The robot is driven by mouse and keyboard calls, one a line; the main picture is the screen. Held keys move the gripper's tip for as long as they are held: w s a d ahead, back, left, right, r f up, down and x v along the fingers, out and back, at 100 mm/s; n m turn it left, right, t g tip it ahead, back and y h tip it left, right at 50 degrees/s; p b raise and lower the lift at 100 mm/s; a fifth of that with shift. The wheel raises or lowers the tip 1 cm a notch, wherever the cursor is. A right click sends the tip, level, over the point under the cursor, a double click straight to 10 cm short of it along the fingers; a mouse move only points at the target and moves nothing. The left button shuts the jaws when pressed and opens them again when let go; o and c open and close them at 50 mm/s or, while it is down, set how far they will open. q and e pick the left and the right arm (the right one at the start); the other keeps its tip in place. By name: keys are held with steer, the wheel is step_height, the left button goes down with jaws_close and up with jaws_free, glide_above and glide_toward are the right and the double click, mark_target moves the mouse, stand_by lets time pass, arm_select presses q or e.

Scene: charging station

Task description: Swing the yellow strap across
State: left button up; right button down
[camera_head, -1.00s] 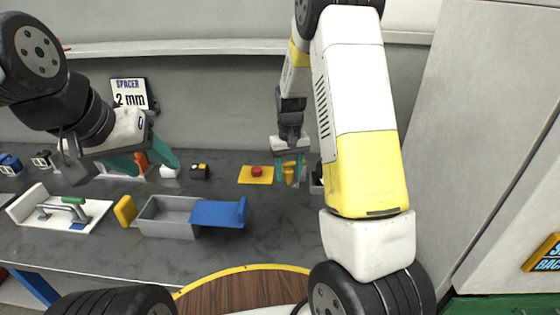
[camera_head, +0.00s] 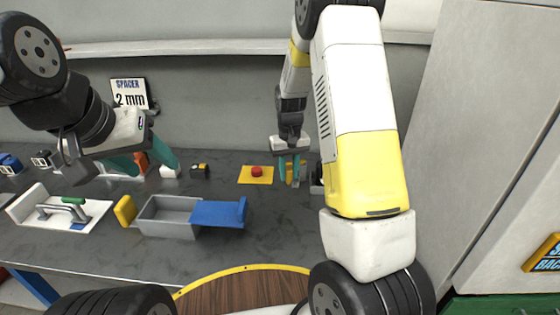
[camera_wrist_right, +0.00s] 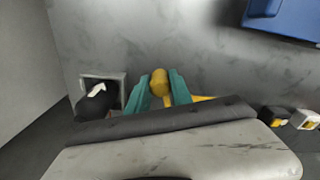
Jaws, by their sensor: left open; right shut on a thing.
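The yellow strap (camera_wrist_right: 160,80) shows as a rounded yellow end between the teal fingers of my right gripper (camera_wrist_right: 161,88) in the right wrist view. In the head view my right gripper (camera_head: 291,172) points down over the back of the bench, with a little of the yellow strap (camera_head: 302,170) visible at its right. That gripper is shut on the strap; its fingers hide most of the part. My left gripper (camera_head: 150,167) is open above the bench at the left, well away from the strap.
A yellow plate with a red button (camera_head: 256,173) lies left of my right gripper. A grey tray with a blue lid (camera_head: 218,213) stands nearer. A black knob with a white arrow (camera_wrist_right: 96,98) sits by a grey box beside the gripper. A cabinet wall (camera_head: 470,120) bounds the right.

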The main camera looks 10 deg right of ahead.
stand_by(0.8)
steer(key=s+d+n, duration=0.1)
steer(key=d+n, duration=1.1)
steer(key=d, duration=0.1)
steer(key=shift+s+d+n, duration=0.15)
steer(key=shift+n, duration=0.15)
stand_by(0.4)
steer(key=c, duration=1.1)
jaws_free()
steer(key=shift+c, duration=0.2)
